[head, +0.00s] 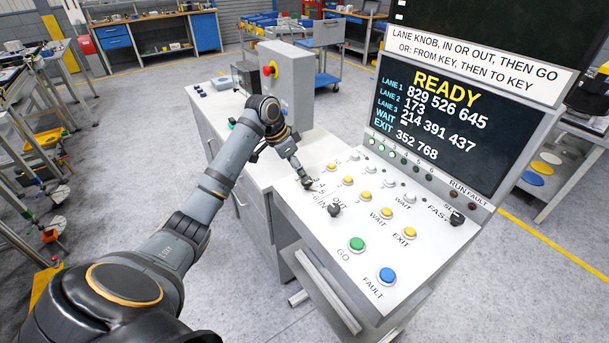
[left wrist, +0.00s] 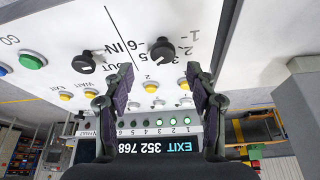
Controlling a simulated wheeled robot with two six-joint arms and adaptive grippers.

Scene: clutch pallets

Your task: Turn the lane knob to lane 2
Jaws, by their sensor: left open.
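The lane knob (left wrist: 162,49) is a round black knob with a white mark, set in the white sloping panel beside printed lane numbers. In the left wrist view it lies just beyond the gap between my left fingertips (left wrist: 160,77). I cannot tell its exact setting. In the head view my left gripper (head: 304,180) is low over the panel's left part and largely hides this knob. The gripper is open, with nothing seen held. A second black knob, the IN/OUT knob (head: 334,210), stands nearer; it also shows in the left wrist view (left wrist: 85,62). My right gripper is out of view.
Yellow buttons (head: 348,181), a green GO button (head: 357,244) and a blue FAULT button (head: 386,275) stand on the panel. The screen (head: 445,115) reads READY. A grey box with a red button (head: 270,69) stands behind my left arm.

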